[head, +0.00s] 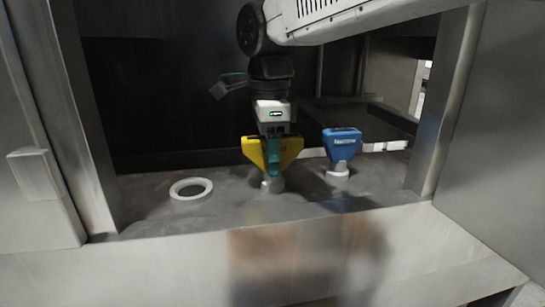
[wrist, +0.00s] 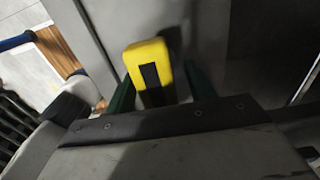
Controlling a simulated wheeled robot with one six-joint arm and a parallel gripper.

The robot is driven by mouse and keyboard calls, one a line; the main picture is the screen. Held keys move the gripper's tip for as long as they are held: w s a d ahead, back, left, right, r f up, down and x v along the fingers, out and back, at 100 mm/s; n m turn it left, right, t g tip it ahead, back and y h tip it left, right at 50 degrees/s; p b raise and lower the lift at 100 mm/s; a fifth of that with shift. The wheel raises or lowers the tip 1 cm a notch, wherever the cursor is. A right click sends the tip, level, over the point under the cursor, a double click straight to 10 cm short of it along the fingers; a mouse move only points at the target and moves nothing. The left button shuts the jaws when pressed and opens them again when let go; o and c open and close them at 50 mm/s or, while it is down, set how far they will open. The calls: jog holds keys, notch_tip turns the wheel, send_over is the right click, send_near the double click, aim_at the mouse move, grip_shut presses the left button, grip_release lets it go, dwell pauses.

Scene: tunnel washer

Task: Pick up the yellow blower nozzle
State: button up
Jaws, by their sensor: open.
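The yellow blower nozzle (head: 291,150) stands upright on the grey ledge in the middle of the head view, its pale round base at the bottom. My gripper (head: 273,168) points down over it, and a green finger crosses the front of its yellow body and hides the middle. In the wrist view, the yellow nozzle (wrist: 147,53), with a black strip on it, shows between the two dark green fingers of my gripper (wrist: 161,88). The fingers are apart, one on each side of it. I cannot tell whether either finger touches it.
A blue nozzle (head: 342,143) on a white base stands close to the right. A white ring (head: 190,188) lies on the ledge (head: 225,213) to the left. Metal posts (head: 447,105) frame the opening at both sides. The ledge between ring and yellow nozzle is clear.

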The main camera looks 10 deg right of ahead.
grip_shut()
jog(key=shift+r, duration=0.1)
